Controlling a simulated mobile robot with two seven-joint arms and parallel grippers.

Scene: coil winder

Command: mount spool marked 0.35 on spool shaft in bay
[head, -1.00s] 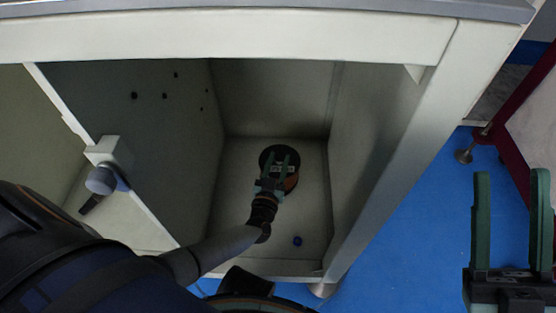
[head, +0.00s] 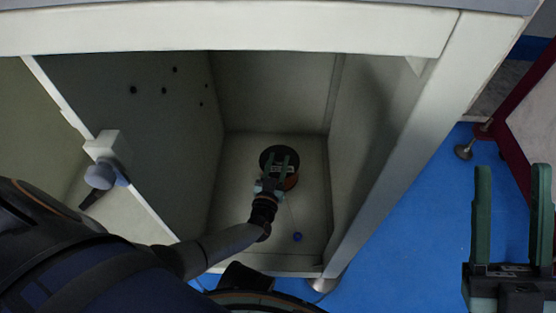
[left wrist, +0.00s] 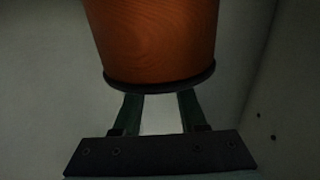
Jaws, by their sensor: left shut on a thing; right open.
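A spool with a dark round flange and copper-orange winding (head: 291,182) is inside the bay, near its back. In the left wrist view the orange winding (left wrist: 155,40) and a dark flange fill the upper middle. My left gripper (head: 279,166) reaches into the bay and is shut on the spool. The marking on the spool is not readable now. My right gripper (head: 512,190) is open and empty, outside the bay at the right. No spool shaft can be made out in the bay; it may be hidden.
The bay floor (head: 235,190) is pale, with a small blue round thing (head: 297,237) near its front. The bay's right post (head: 400,150) and top beam (head: 230,32) frame the opening. A grey knob-like fitting (head: 100,176) sits on the left divider's front edge.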

